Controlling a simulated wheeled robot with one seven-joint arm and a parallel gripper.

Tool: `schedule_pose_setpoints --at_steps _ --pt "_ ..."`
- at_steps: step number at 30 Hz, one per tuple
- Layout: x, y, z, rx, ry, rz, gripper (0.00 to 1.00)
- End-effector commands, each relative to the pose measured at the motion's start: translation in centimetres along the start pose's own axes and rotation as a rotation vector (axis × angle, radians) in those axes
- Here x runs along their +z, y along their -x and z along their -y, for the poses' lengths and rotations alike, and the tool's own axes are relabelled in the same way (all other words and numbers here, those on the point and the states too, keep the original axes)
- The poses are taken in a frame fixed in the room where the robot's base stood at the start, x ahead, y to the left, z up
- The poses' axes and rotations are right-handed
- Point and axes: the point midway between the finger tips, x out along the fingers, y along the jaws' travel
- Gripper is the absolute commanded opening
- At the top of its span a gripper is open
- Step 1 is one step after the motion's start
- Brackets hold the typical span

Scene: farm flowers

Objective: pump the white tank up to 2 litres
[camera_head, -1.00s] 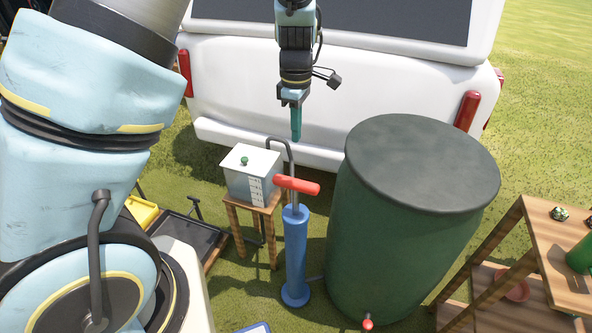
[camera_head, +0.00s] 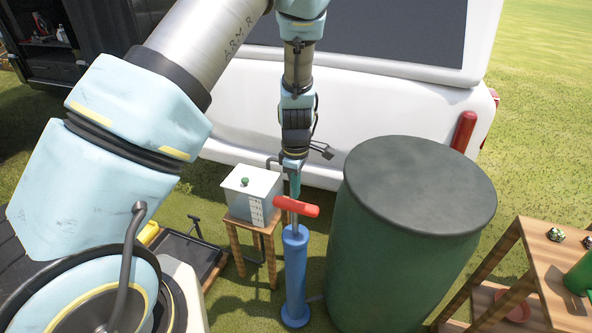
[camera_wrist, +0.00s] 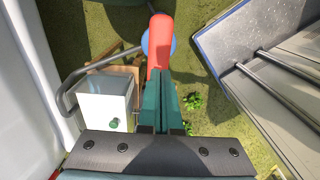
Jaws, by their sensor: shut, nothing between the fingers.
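The white tank (camera_head: 250,191) is a box with a green knob on its lid and a marked strip on its front; its level is too small to read. It also shows in the wrist view (camera_wrist: 98,98). The blue pump (camera_head: 295,270) stands upright beside it, its red T-handle (camera_head: 296,206) raised on a short grey rod. My gripper (camera_head: 294,196) is shut and empty, its green fingers pointing down at the handle. In the wrist view the fingertips (camera_wrist: 160,74) overlap the red handle (camera_wrist: 160,42); I cannot tell whether they touch.
The tank sits on a wooden stool (camera_head: 243,228). A large green barrel (camera_head: 400,260) stands close to the right of the pump. A white vehicle (camera_head: 380,100) is behind. A wooden shelf (camera_head: 555,275) is at the right, and a dark tray (camera_head: 185,255) lies left of the stool.

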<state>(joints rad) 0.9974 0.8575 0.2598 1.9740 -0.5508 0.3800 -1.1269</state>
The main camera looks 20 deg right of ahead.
Motion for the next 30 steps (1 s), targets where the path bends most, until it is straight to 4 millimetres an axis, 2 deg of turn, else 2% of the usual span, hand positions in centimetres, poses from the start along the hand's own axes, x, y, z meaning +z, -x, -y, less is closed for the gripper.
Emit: schedule_pose_setpoints --at_steps 7,23,26,30 --pt "0.0 -2.3 0.0 0.0 0.002 0.0 0.0" --pt "0.0 -3.2 0.0 0.001 0.001 0.0 0.0" --pt "0.0 -4.5 0.0 0.0 0.0 0.0 0.0" --pt "0.0 -7.3 0.0 -0.001 -0.001 0.001 0.0"
